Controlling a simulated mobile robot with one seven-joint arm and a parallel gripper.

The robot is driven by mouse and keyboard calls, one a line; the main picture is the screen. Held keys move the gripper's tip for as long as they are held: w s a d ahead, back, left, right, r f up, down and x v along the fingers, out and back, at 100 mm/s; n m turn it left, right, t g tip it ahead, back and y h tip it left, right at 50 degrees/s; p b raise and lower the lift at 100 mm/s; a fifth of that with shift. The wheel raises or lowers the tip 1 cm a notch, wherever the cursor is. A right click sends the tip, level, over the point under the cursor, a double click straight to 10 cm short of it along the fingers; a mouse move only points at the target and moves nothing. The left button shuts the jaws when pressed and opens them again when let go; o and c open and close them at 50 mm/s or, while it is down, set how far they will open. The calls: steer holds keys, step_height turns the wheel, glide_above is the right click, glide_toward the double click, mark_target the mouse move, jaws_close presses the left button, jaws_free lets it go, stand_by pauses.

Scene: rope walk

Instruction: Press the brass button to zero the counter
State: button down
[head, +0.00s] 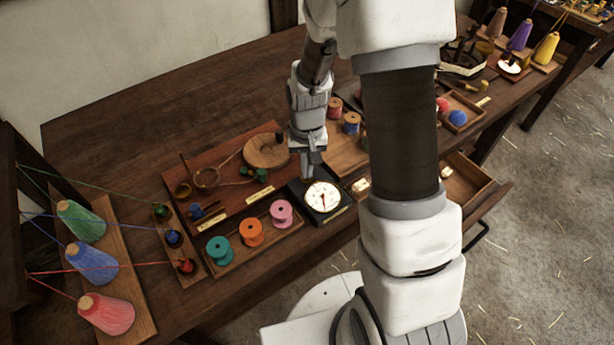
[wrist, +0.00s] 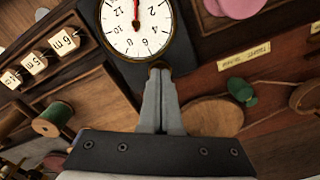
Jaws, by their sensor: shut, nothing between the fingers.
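The counter is a dark box with a round white dial (head: 322,197), its red hand showing. A small brass piece, seemingly the button (wrist: 157,65), shows at the dial's lower right edge, mostly hidden by the fingertips. My gripper (head: 309,172) is shut and empty, pointing down over the back part of the counter box. In the wrist view its tips (wrist: 159,74) are at the brass piece; I cannot tell if they touch.
A winding board with a wooden disc (head: 266,151) lies left of the counter. Teal, orange and pink spools (head: 282,213) stand in front of it. Wooden tags (wrist: 64,42) lie beside the counter. Cones of yarn (head: 91,263) stand far left. A drawer (head: 466,184) is open at right.

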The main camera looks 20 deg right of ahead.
steer(key=shift+r+p, duration=2.45)
steer(key=shift+r, duration=1.05)
steer(key=shift+r, duration=0.1)
steer(key=s+r+n+t, duration=0.1)
steer(key=s+r+t, duration=0.1)
steer(key=s+r, duration=0.6)
steer(key=s+r+n+t, duration=0.1)
steer(key=s+r+t, duration=0.2)
steer(key=s+r, duration=0.6)
step_height(320, 180, up, 8)
steer(key=shift+r+t, duration=0.1)
steer(key=shift+t, duration=0.2)
